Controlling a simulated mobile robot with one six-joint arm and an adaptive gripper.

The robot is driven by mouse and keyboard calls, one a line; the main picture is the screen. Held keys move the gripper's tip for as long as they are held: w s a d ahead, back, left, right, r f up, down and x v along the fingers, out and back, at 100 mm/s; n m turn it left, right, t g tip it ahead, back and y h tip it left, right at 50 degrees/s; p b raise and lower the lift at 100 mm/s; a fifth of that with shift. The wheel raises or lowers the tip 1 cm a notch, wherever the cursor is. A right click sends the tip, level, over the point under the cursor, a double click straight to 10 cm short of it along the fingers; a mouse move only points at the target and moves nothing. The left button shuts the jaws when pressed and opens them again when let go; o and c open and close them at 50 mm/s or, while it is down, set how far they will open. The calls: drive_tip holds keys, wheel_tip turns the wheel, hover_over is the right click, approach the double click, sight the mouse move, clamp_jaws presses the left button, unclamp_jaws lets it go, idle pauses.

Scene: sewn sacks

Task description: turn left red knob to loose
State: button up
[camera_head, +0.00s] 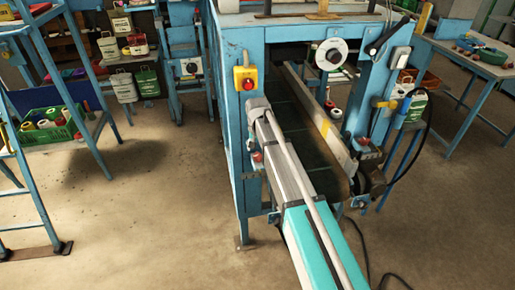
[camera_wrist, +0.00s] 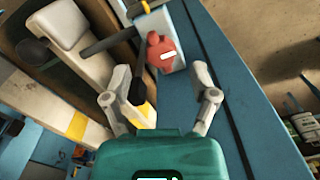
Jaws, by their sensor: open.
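The left red knob (camera_wrist: 161,52) shows in the wrist view, with a short white mark on it. It sits on a pale grey-blue block beside a blue beam. My gripper (camera_wrist: 161,82) is open, with one finger on each side and empty space between them. The knob lies just beyond the fingertips, roughly in line with the gap; I cannot tell if they touch it. In the head view a small red knob (camera_head: 257,157) shows at the left of the machine, beside my arm. My gripper's fingers are not clear there. Another small reddish knob (camera_head: 364,142) shows on the right side.
A yellow box with a red button (camera_head: 246,80) is on the blue frame above. A rail with a yellow stripe (camera_head: 326,128) runs along the dark belt. A black-ended lever and pale bar (camera_wrist: 72,35) lie left of the knob. Floor at left (camera_head: 150,200) is clear.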

wheel_tip(320, 180, up, 2)
drive_tip(key=shift+r+p, duration=0.1)
drive_tip(key=shift+p, duration=0.7)
drive_tip(key=s+d+f+b, duration=0.3)
drive_tip(key=s+d, duration=0.7)
drive_tip(key=s, duration=0.1)
drive_tip(key=s+d+f+b, duration=0.4)
drive_tip(key=s+d, duration=0.7)
drive_tip(key=shift+s+d+f+n, duration=0.15)
drive_tip(key=shift+d+n, duration=0.15)
drive_tip(key=shift+n, duration=0.1)
drive_tip(key=s, duration=0.1)
drive_tip(key=s+d, duration=0.1)
drive_tip(key=shift+s+d, duration=0.25)
drive_tip(key=shift+s, duration=0.15)
